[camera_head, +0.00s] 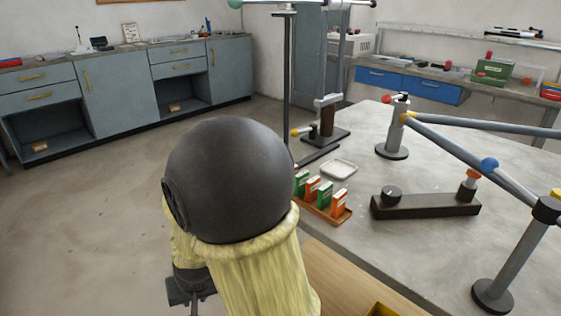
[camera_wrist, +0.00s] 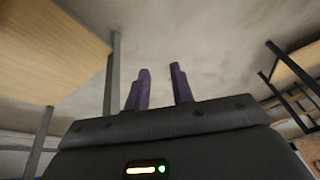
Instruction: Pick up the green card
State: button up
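Two green cards, one at the far left end (camera_head: 301,182) and one nearer the middle (camera_head: 325,195), stand upright in a small brown tray (camera_head: 318,212) on the grey table, in the head view. Orange cards stand between and beside them (camera_head: 339,202). My gripper (camera_wrist: 160,70) shows in the wrist view with its two purple fingers apart and nothing between them. No card shows in the wrist view. My gripper is away from the tray. My dark, round arm joint and yellow sleeve fill the middle of the head view, close to the tray's left side.
A white dish (camera_head: 339,169) lies behind the tray. A dark wooden block with a knob (camera_head: 425,206) lies to its right. Grey posts and jointed bars (camera_head: 480,135) stand on the table (camera_head: 385,245). Grey cabinets (camera_head: 115,90) line the back wall. Floor at left is clear.

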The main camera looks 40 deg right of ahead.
jog(key=w+d+r+m+t+h+p, duration=0.1)
jog(key=w+d+r+m+h+p, duration=0.4)
jog(key=w+d+m+h+p, duration=0.35)
jog(key=s+d+r+m+g+h+p, duration=0.1)
jog(key=d+r+m+g+h+p, duration=0.1)
jog(key=r+h+p, duration=0.3)
jog(key=s+d+r+m+g+h+p, duration=0.1)
jog(key=s+d+r+m+h+p, duration=0.1)
jog(key=r+p, duration=0.4)
notch_tip(320, 180, up, 3)
jog(key=d+m+h, duration=0.1)
jog(key=h, duration=0.1)
jog(key=shift+s+g+h, duration=0.25)
jog(key=shift+g+h, duration=0.1)
jog(key=shift+g, duration=0.05)
jog(key=shift+m, duration=0.25)
jog(key=d, duration=0.4)
jog(key=d+p, duration=0.1)
jog(key=d, duration=0.3)
jog(key=w+d, duration=0.1)
jog(key=d, duration=0.3)
jog(key=shift+d+p, duration=0.1)
jog(key=shift+p, duration=0.25)
